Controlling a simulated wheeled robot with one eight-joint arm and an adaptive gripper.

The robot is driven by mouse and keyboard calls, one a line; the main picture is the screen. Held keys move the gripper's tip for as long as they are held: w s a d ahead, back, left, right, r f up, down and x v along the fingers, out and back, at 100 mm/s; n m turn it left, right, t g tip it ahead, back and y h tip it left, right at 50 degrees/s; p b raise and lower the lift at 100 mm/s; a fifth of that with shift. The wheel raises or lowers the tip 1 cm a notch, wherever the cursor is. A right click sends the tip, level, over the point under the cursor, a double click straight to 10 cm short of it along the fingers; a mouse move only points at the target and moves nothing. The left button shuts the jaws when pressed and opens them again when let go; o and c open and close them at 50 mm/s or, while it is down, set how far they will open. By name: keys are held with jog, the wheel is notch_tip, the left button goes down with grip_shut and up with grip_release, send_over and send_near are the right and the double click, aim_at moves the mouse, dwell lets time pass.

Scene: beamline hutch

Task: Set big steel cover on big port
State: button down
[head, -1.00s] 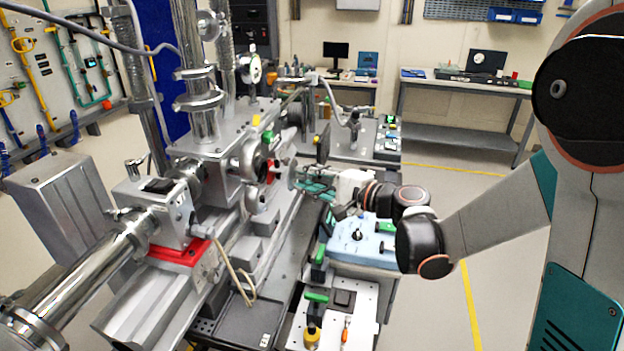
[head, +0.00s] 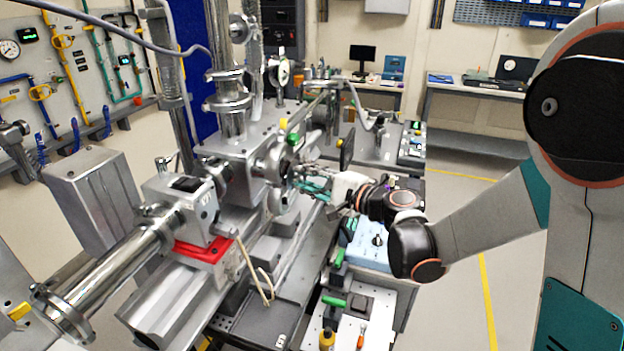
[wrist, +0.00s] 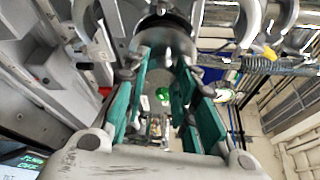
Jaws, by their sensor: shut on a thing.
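My gripper (head: 304,180) has teal fingers and reaches left to the side of the steel chamber. It is shut on the big steel cover, a shiny round piece between the fingertips in the wrist view (wrist: 165,42). In the head view the cover is small and partly hidden against the chamber fittings. The big port appears to be the round flange (head: 273,161) on the chamber's right side. The cover is at or very close to this flange; I cannot tell whether they touch or whether the cover is seated.
A green knob (head: 293,139) sits just above the gripper. A dark upright plate (head: 347,150) stands to its right. A light blue box (head: 366,245) and a white tool panel (head: 350,322) lie below my arm. A steel beam pipe (head: 105,270) runs at front left.

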jog(key=shift+w+a, duration=0.2)
jog(key=shift+a, duration=0.3)
dwell(1.9)
jog(key=c, duration=1.2)
grip_release()
jog(key=v, duration=1.2)
jog(key=s+d+f+n+g+h+b, duration=0.1)
jog(key=s+d+f+n+h, duration=0.1)
jog(key=s, duration=0.5)
jog(key=s+d+f+n+g+h+b, duration=0.1)
jog(key=s+d+f+n+h+b, duration=0.1)
jog(key=s+d+n+h, duration=0.3)
jog(key=s+d+f+n+g+h+b, duration=0.1)
jog(key=s+d+f+n+g+h, duration=0.1)
jog(key=s, duration=0.9)
jog(key=shift+d+f+n+h, duration=0.4)
jog(key=shift+d+n+h, duration=0.15)
jog(key=shift+d+h, duration=0.25)
jog(key=shift+d+f+n+h, duration=0.4)
jog(key=shift+d+n+h, duration=0.2)
jog(key=shift+h, duration=0.3)
